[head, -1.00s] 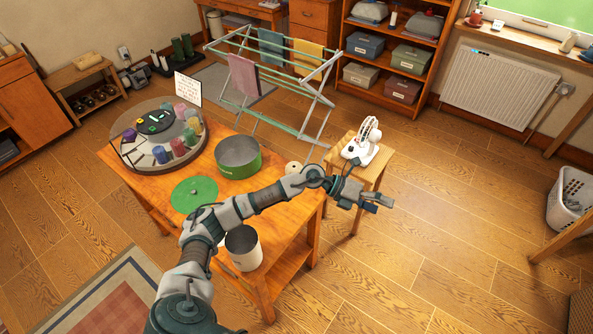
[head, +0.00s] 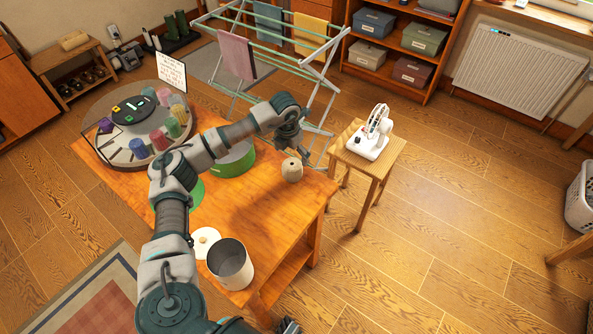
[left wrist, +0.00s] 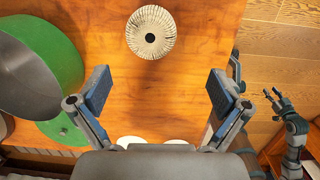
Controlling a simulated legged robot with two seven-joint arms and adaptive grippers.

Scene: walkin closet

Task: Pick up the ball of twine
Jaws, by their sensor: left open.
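The ball of twine (head: 292,170) is a pale tan ball with a dark hole on top. It sits on the wooden table near its right edge. In the left wrist view, the ball of twine (left wrist: 151,32) is at the top middle, beyond the fingertips and apart from them. My left gripper (left wrist: 158,92) is open and empty, pointing down at the table; in the head view it is just above and behind the ball, its fingers partly hidden. My right gripper (left wrist: 279,98) shows at the right of the left wrist view, away from the ball, its fingers apart and empty.
A green pot (head: 236,162) stands left of the ball, partly behind my arm. A white canister (head: 231,265) and its lid (head: 203,241) are at the table's front. A round tray of colored cups stands at the left. A stool (head: 384,163) with a white fan stands right.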

